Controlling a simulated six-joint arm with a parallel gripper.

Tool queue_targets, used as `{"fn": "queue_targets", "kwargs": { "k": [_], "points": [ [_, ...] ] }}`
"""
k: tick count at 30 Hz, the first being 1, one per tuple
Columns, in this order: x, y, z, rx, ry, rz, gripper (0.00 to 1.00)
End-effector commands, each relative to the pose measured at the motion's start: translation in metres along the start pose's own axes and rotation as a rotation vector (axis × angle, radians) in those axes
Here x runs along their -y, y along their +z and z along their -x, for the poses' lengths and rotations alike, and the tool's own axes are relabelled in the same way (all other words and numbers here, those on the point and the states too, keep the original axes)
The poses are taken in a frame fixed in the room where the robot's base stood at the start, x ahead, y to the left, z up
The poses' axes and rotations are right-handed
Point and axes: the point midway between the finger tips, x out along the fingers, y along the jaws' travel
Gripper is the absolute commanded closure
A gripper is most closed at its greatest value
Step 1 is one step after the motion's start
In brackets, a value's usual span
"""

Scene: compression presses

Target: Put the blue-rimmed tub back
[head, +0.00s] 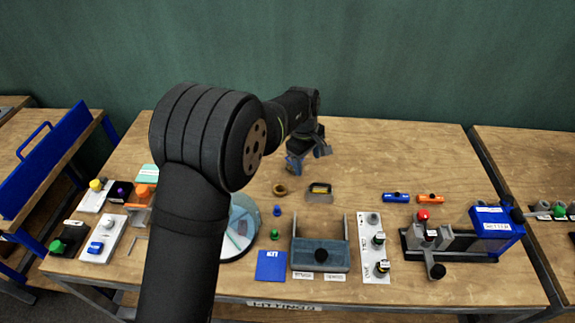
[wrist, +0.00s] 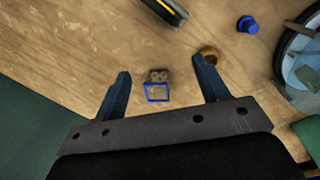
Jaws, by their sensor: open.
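The blue-rimmed tub (wrist: 157,95) is small and square, with a greyish inside. It lies on the wooden table in the wrist view, with a grey-brown part showing two round shapes at its far side. My gripper (wrist: 161,64) is open, with one blue finger on each side of the tub and a clear gap to both. I cannot tell how high the fingers are above the table. In the head view my gripper (head: 306,157) is over the back middle of the table, and I cannot make out the tub there.
A brass ring (wrist: 208,54) is close by the right finger. A blue mat (head: 271,265) lies at the front edge. The back right of the table is clear.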

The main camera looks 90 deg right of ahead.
Motion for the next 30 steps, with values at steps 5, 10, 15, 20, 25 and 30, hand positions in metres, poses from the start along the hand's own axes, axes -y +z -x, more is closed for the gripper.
{"fn": "queue_targets", "kwargs": {
  "k": [5,10,15,20,25,30],
  "points": [
    [-0.024,-0.008,0.041,-0.241,-0.063,-0.098,0.33],
    [-0.037,-0.015,0.069,-0.387,-0.087,-0.130,0.33],
    [-0.040,-0.021,0.070,-0.429,-0.095,-0.136,0.33],
    [-0.037,-0.034,0.041,-0.427,-0.097,-0.136,0.33],
    [-0.035,-0.050,0.007,-0.426,-0.096,-0.135,0.33],
    [-0.033,-0.062,-0.021,-0.426,-0.095,-0.136,0.33]
  ]
}}
